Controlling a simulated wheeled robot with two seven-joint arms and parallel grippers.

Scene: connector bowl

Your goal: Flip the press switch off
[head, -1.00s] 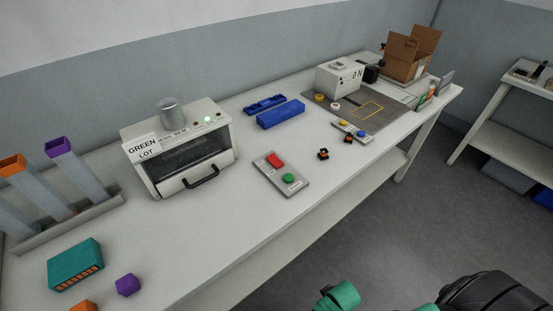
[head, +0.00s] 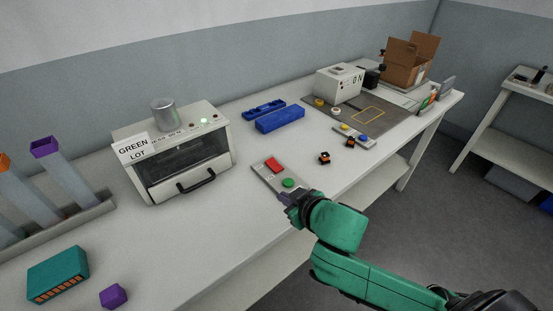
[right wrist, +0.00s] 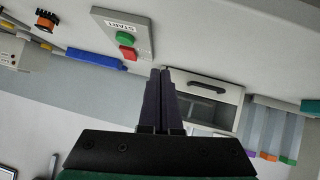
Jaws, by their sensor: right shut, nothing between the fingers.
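A white box machine (head: 339,83) marked "ON" stands at the back right of the bench, far beyond my gripper. Nearer is a grey control panel (head: 265,177) with a red switch (head: 274,165) and a green button (head: 288,183); in the right wrist view the panel shows with its red switch (right wrist: 127,54), green button (right wrist: 124,38) and START label. My right gripper (head: 287,198) is shut and empty at the panel's near end, close to the green button; contact cannot be told. Its closed fingers (right wrist: 160,74) show in the right wrist view. My left gripper is not in view.
A white oven (head: 180,155) with "GREEN LOT" sign and metal cup (head: 163,114) stands left of the panel. Blue trays (head: 280,119) lie behind. Small orange-black parts (head: 324,158) and a button strip (head: 354,137) lie right. The bench front between oven and panel is clear.

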